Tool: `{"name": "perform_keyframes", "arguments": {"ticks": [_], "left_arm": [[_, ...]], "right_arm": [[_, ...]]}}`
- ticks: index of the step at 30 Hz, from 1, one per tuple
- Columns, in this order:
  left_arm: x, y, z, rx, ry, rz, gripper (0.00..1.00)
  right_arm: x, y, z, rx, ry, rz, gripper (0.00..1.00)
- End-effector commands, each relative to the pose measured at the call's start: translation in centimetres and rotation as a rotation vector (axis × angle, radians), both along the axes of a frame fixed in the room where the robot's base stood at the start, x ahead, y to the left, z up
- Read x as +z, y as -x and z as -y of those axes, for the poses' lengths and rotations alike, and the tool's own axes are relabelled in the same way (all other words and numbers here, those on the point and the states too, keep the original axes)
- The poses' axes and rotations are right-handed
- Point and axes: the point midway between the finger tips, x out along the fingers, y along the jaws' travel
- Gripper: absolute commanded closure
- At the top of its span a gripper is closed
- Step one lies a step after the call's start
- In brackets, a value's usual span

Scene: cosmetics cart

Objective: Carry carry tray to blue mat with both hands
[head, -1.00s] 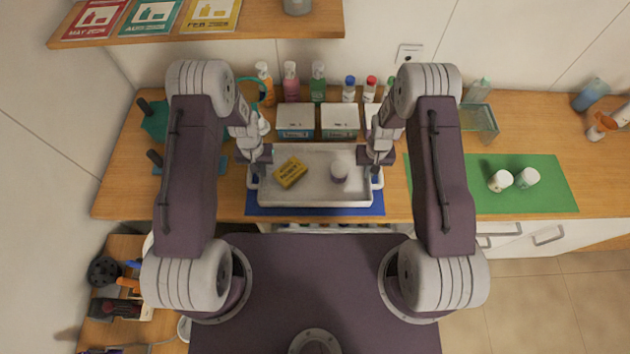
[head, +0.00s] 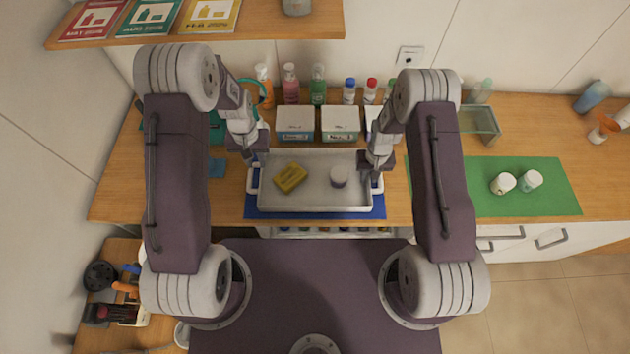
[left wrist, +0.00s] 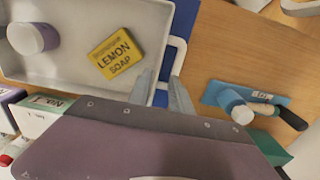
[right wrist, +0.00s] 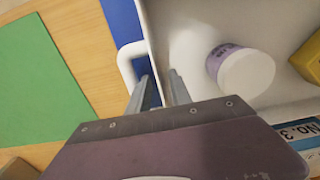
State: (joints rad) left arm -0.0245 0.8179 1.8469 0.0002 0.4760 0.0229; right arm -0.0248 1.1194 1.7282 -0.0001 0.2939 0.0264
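The white carry tray (head: 315,208) rests on the blue mat (head: 380,208), whose blue shows along its front and sides. A yellow lemon soap box (head: 291,177) and a white jar with a purple label (head: 338,177) are in it. My left gripper (head: 254,158) is at the tray's left rim, behind the left handle (head: 252,181); in the left wrist view its fingers (left wrist: 162,77) are apart and empty. My right gripper (head: 374,172) is at the right side; in the right wrist view its fingers (right wrist: 158,76) are apart beside the right handle (right wrist: 126,64) and tray wall.
Lidded boxes (head: 340,122) and several bottles (head: 318,85) stand close behind the tray. A green mat (head: 530,195) with two white jars (head: 503,183) lies to the right. A clear container (head: 480,122) stands behind it. A shelf (head: 270,22) overhangs the back left.

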Motion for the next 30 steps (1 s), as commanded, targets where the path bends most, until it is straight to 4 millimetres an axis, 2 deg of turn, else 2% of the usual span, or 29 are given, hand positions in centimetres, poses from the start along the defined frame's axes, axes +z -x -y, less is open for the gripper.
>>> {"name": "perform_keyframes", "arguments": {"ticks": [3, 6, 11, 13, 24, 30], "left_arm": [[2.0, -0.1, 0.0, 0.0, 0.0, 0.002, 0.75], [2.8, 0.0, 0.0, 0.0, 0.0, 0.0, 0.75], [3.0, 0.0, 0.0, 0.0, 0.0, -0.002, 0.75], [3.0, 0.0, 0.0, 0.0, 0.0, -0.002, 0.75], [3.0, 0.0, 0.0, 0.0, 0.0, -0.001, 0.75], [3.0, 0.0, 0.0, 0.0, 0.0, -0.001, 0.75]], "right_arm": [[0.0, 0.0, 0.0, 0.0, 0.0, 0.0, 0.75], [0.0, 0.0, 0.0, 0.0, 0.0, 0.0, 0.75], [0.1, 0.0, 0.0, 0.0, 0.0, 0.001, 0.75], [0.7, -0.1, 0.0, 0.0, 0.0, 0.002, 0.75], [9.5, 0.0, 0.0, 0.0, 0.0, 0.004, 0.75], [11.8, 0.0, 0.0, 0.0, 0.0, 0.002, 0.75]]}}
